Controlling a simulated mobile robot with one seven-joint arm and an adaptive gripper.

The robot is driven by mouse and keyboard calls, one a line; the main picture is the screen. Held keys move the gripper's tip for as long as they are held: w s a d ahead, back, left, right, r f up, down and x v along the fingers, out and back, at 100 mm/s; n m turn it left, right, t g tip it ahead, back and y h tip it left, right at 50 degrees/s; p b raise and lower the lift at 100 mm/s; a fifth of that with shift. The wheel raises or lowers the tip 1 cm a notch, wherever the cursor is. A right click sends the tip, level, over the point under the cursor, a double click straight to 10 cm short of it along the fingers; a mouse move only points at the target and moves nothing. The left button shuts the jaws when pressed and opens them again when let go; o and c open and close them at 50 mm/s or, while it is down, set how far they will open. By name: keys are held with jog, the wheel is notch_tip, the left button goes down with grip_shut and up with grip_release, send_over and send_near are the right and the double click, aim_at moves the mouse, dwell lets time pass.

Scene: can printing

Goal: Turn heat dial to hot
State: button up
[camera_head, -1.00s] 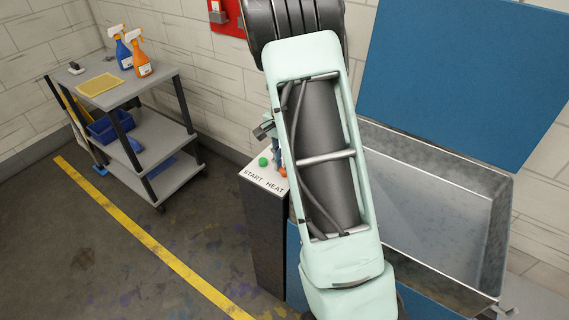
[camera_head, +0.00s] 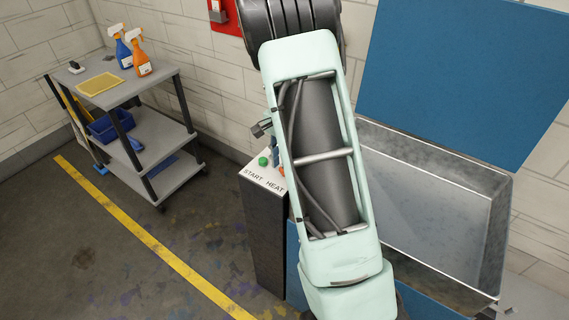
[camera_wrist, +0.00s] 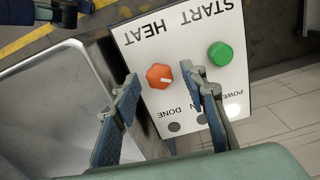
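The heat dial (camera_wrist: 158,76) is an orange-red hexagonal knob with a white mark pointing right in the wrist view. It sits on a white panel (camera_wrist: 140,50) under the word HEAT, which appears upside down there. My gripper (camera_wrist: 161,75) is open, with one finger on each side of the dial in the picture. Neither finger clearly touches it, and I cannot tell the height gap. In the head view my arm covers most of the gripper, and only a small orange bit of the dial (camera_head: 281,171) shows.
A green START button (camera_wrist: 220,54) is close to the right finger. Indicator lights sit on the panel below the dial in the wrist view. A metal tank (camera_head: 440,200) stands right of the panel. A grey cart (camera_head: 150,90) with spray bottles stands at the left.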

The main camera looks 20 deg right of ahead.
notch_tip(320, 180, up, 12)
dwell(0.7)
